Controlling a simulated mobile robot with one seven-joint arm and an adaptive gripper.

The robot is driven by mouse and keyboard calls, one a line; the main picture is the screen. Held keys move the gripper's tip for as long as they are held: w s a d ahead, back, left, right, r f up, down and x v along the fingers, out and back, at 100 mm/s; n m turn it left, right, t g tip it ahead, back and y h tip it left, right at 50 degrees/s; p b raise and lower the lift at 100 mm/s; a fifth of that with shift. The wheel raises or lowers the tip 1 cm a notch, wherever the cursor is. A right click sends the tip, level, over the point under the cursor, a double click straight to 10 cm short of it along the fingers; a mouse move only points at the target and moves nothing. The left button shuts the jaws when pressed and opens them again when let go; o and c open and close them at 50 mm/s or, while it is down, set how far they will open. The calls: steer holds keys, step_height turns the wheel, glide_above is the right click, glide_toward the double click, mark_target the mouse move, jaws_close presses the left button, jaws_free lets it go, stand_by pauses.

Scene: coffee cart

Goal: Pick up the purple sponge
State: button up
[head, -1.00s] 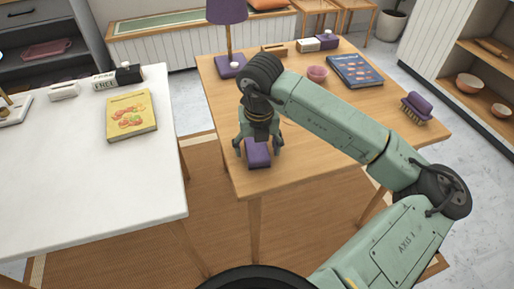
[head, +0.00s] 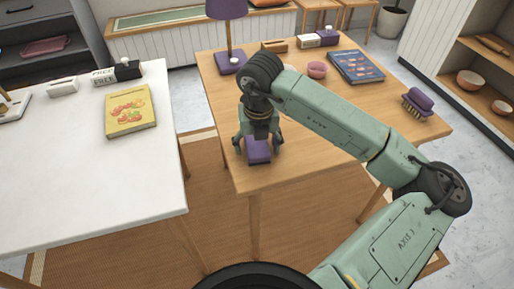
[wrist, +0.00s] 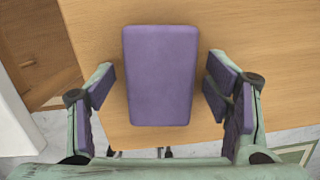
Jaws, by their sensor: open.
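The purple sponge (head: 258,151) lies on the wooden table (head: 310,170) near its front left corner. In the wrist view the sponge (wrist: 160,75) is a purple block with its long side running up the picture. My gripper (head: 258,148) is over the sponge, pointing down. In the wrist view my gripper (wrist: 160,95) is open, with one padded finger on each side of the sponge. A gap shows between each finger and the sponge. How high the fingertips are above the table is hard to tell.
On the wooden table are a purple lamp (head: 228,35), a pink bowl (head: 317,69), a blue book (head: 356,67) and a purple brush (head: 418,102). A white table (head: 90,190) with a yellow book (head: 131,110) stands at left. The wooden table's front edge is close to the sponge.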

mark_target(257, 144)
steer(key=shift+f, duration=0.15)
stand_by(0.5)
steer(key=shift+s, duration=0.1)
steer(key=c, duration=1)
steer(key=shift+a+r, duration=0.1)
steer(key=shift+r, duration=0.1)
steer(key=shift+r+p, duration=0.15)
steer(key=shift+p, duration=0.4)
steer(key=shift+r+b, duration=0.1)
steer(key=shift+b, duration=0.25)
step_height(257, 144, up, 3)
steer(key=shift+f+b, duration=0.1)
steer(key=shift+b, duration=0.5)
steer(key=s+a+b, duration=0.1)
steer(key=s, duration=0.4)
steer(key=s+a+r+b, duration=0.1)
steer(key=s, duration=0.4)
steer(key=s+a+r+b, duration=0.1)
steer(key=s+b, duration=0.1)
steer(key=s, duration=0.3)
steer(key=shift+s+a, duration=0.1)
steer(key=shift+s, duration=0.15)
